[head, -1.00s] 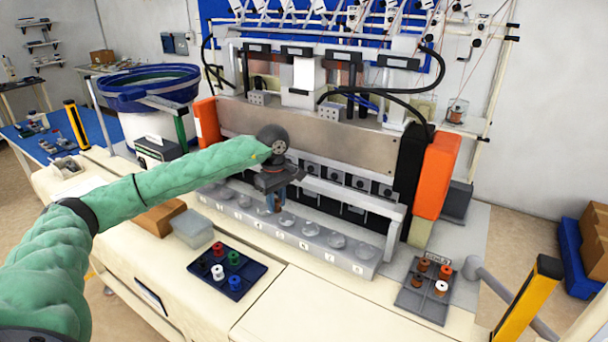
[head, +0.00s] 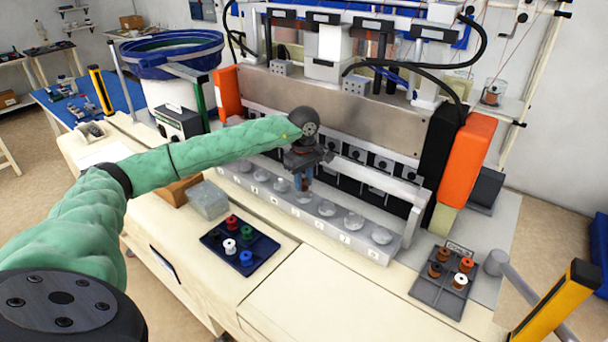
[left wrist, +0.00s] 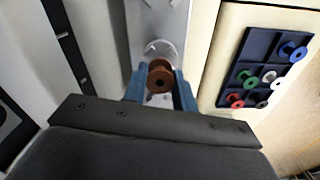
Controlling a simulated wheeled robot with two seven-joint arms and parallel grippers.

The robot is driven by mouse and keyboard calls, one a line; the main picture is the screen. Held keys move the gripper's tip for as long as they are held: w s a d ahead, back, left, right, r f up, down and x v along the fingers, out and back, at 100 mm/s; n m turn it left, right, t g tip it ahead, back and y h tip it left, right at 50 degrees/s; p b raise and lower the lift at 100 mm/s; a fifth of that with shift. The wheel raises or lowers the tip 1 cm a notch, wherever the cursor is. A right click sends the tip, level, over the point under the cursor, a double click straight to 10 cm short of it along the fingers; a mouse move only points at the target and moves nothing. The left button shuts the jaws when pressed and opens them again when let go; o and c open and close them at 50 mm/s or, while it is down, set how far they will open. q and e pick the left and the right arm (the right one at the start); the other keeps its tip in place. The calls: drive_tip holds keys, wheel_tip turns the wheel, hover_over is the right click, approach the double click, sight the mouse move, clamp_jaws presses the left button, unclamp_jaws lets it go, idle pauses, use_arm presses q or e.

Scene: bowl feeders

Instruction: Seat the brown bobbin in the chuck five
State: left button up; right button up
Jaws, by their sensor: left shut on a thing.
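A brown bobbin (left wrist: 160,78) is between the blue fingers of my left gripper (left wrist: 160,92) in the left wrist view. The gripper is shut on it. A round metal chuck (left wrist: 160,48) shows just beyond the bobbin, partly hidden by it; I cannot tell whether they touch. In the head view my left gripper (head: 303,188) points down over the middle of the grey chuck rail (head: 340,232), at a chuck (head: 304,199) partly behind the fingertips. The rail's number labels are too small to read surely. My right gripper is not in view.
A dark blue tray (head: 213,240) of coloured bobbins lies left of the rail, beside a clear box (head: 208,200). A grey tray (head: 428,291) with brown, orange and white bobbins lies at right. The machine frame (head: 350,120) stands close behind the rail.

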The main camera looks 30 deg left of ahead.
use_arm(q)
drive_tip(key=shift+f, duration=0.6)
drive_tip(key=shift+b, duration=0.5)
idle(0.8)
drive_tip(key=shift+b, duration=0.5)
drive_tip(key=shift+f+b, duration=0.35)
drive_tip(key=shift+f, duration=0.05)
idle(0.4)
drive_tip(key=o, duration=0.7)
drive_tip(key=shift+c, duration=0.2)
drive_tip(key=shift+r, duration=0.15)
